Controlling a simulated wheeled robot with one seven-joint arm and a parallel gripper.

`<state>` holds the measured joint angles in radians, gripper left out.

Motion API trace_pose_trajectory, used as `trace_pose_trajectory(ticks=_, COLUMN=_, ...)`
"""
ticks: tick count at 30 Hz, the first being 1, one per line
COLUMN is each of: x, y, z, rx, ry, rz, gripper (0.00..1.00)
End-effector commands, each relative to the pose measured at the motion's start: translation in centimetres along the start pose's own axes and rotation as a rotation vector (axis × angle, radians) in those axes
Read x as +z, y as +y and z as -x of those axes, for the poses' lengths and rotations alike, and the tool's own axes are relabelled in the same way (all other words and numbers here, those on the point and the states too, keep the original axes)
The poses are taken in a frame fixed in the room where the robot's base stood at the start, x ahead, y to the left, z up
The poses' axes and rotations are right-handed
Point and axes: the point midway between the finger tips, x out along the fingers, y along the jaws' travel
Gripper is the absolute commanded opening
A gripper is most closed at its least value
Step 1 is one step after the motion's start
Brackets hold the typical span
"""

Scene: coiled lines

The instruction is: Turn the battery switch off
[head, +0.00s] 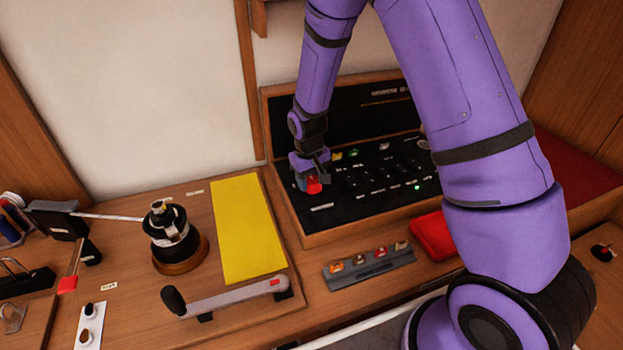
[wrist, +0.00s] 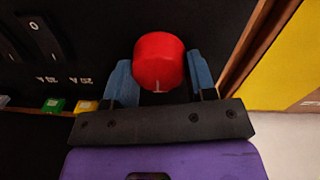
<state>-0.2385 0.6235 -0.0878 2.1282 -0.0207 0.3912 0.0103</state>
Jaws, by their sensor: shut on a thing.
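The battery switch is a red round knob (head: 313,186) at the left end of the black panel (head: 352,206). It also shows in the wrist view as a red knob (wrist: 159,62) with a pale mark on its near edge. My gripper (head: 306,180) reaches down over the panel. In the wrist view my gripper (wrist: 163,80) has its two blue-grey fingers on either side of the knob, shut on it. The parts of the fingers that touch the knob are partly hidden by it. What the knob's mark says about its position I cannot tell.
Small switches and a green light (head: 417,187) sit on the panel right of the knob. The wooden case rim (head: 300,225) surrounds it. A yellow sheet (head: 245,230), a lever (head: 225,298) and a winch (head: 172,238) stand left. A red pouch (head: 432,236) lies in front.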

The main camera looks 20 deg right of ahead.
Motion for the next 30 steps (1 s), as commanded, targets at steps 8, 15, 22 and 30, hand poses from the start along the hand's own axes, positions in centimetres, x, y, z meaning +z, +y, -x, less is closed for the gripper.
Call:
trace_pose_trajectory(ticks=8, x=0.03, y=0.01, z=0.0, rx=0.0, ry=0.001, rz=0.022, gripper=0.28)
trace_pose_trajectory(ticks=15, x=0.03, y=0.01, z=-0.01, rx=0.0, ry=0.0, rz=0.021, gripper=0.28)
trace_pose_trajectory(ticks=22, x=0.02, y=0.01, z=-0.01, rx=0.0, ry=0.001, rz=0.021, gripper=0.77)
trace_pose_trajectory(ticks=30, x=-0.04, y=0.0, z=0.5, rx=0.0, ry=0.003, rz=0.02, gripper=0.77)
